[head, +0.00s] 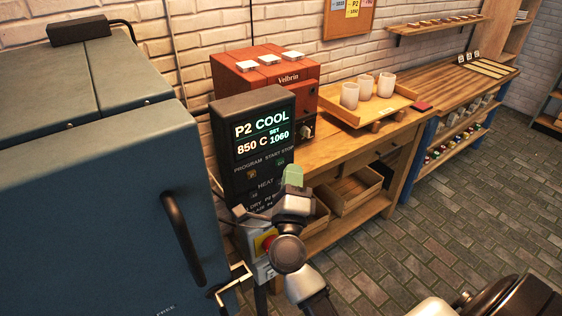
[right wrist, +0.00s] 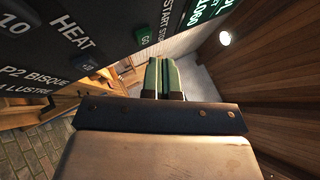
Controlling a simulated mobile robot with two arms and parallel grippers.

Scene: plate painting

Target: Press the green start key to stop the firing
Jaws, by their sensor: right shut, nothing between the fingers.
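The dark kiln controller (head: 229,108) stands upright beside the blue-grey kiln. In the right wrist view the green start key (right wrist: 143,36), marked GO, sits on the panel below the START STOP label. My right gripper (head: 293,176) is shut and empty in front of the panel's right side. In the right wrist view its fingertips (right wrist: 163,76) are close to the green key, with a small gap visible. My left gripper is out of view.
The blue-grey kiln (head: 110,190) with a dark handle fills the left. A box with a red knob (head: 268,243) is below the controller. Behind are an orange Velbrin box (head: 232,73), a wooden tray (head: 408,97) with white cups, and a workbench (head: 430,84).

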